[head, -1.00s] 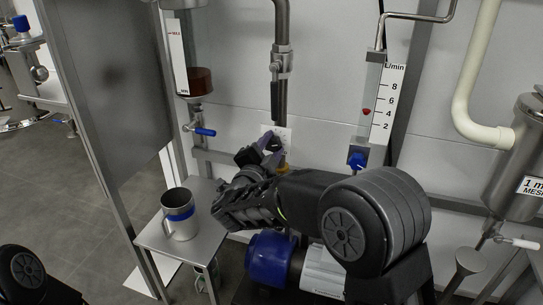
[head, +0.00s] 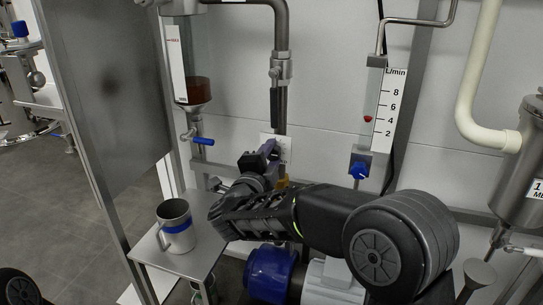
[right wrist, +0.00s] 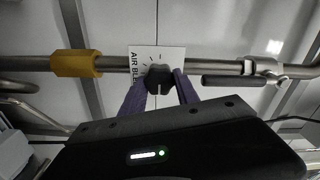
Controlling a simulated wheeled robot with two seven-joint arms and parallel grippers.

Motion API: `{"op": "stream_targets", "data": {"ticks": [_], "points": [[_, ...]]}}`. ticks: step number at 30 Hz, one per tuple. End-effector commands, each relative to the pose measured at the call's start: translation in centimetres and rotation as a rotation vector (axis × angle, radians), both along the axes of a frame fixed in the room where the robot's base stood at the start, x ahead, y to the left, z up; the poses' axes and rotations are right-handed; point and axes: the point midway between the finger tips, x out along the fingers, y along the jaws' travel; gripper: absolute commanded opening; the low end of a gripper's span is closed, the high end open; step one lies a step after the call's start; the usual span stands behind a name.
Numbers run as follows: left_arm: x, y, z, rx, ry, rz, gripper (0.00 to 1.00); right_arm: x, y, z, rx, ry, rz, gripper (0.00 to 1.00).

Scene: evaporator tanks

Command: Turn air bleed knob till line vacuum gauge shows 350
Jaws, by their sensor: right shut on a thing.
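The black air bleed knob (right wrist: 160,79) sits in front of a white label plate (right wrist: 140,52) marked "AIR BLE…" on a steel pipe, in the right wrist view. My right gripper (right wrist: 160,86) has its two purple fingers on either side of the knob and is shut on it. In the head view my right gripper (head: 268,154) is at the pipe, covering most of the plate and the knob. I see no vacuum gauge dial in either view. My left gripper is not in view.
A flow meter (head: 373,95) with an L/min scale and blue knob (head: 358,170) is right of the pipe. A jug (head: 175,226) stands on a small steel table (head: 150,246). A blue-handled valve (head: 203,141) hangs under a sight glass. A yellow fitting (right wrist: 77,64) is on the pipe.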

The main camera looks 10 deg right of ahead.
Motion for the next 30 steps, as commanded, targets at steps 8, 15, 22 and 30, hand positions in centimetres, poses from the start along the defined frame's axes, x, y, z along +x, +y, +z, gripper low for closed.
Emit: {"op": "stream_targets", "data": {"ticks": [8,15,22,30], "points": [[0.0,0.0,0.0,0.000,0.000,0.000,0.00,0.0,0.1,-0.1,-0.001,0.002,0.002,0.56],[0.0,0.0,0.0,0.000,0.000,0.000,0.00,0.0,0.0,0.0,0.000,0.002,0.001,0.59],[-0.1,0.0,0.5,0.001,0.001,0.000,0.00,-1.1,0.8,0.1,0.000,0.001,0.003,0.59],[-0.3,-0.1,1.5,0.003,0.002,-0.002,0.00,-4.8,3.2,0.2,-0.001,0.002,0.004,0.59]]}}
